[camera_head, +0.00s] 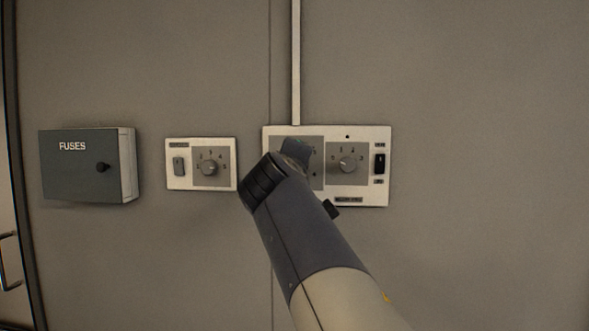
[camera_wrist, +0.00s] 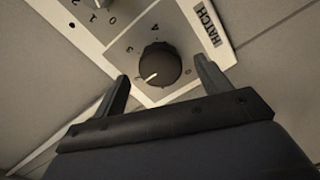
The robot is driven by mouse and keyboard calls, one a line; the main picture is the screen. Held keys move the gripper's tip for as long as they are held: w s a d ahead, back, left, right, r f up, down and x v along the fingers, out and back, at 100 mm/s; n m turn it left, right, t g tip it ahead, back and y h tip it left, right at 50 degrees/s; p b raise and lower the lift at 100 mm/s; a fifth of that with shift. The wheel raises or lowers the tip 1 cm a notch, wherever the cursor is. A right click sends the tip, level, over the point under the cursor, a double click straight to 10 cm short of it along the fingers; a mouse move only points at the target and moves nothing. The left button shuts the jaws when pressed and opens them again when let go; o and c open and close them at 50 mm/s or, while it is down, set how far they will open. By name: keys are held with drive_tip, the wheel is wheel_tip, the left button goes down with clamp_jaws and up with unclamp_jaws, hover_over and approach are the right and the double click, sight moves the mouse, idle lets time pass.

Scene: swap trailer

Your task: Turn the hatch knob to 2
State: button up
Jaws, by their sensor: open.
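The hatch knob (camera_wrist: 159,65) is a dark round dial on a grey plate, with a HATCH label (camera_wrist: 206,23) beside it in the wrist view. Its light pointer mark faces the lower left of the picture. Numbers ring it, tilted in this view; a 4 can be made out. My gripper (camera_wrist: 163,82) is open, its two fingers to either side of the knob's lower part; I cannot tell whether they touch it. In the head view my gripper (camera_head: 296,149) covers the left dial of the right-hand panel (camera_head: 272,134).
A grey fuse box (camera_head: 80,172) and a small white panel with a switch and a dial (camera_head: 209,168) are on the wall at left. The right-hand panel also has an uncovered dial (camera_head: 347,165) and a black switch (camera_head: 380,163). A conduit (camera_head: 296,60) runs up the wall.

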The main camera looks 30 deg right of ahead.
drive_tip(key=v, duration=0.9)
drive_tip(key=shift+b, duration=0.45)
drive_tip(key=shift+w+d, duration=0.1)
drive_tip(key=shift+w, duration=0.05)
drive_tip(key=p+x, duration=0.1)
drive_tip(key=x, duration=0.9)
drive_tip(key=shift+w+d+p, duration=0.2)
drive_tip(key=shift+w+p, duration=0.05)
drive_tip(key=shift+p, duration=0.15)
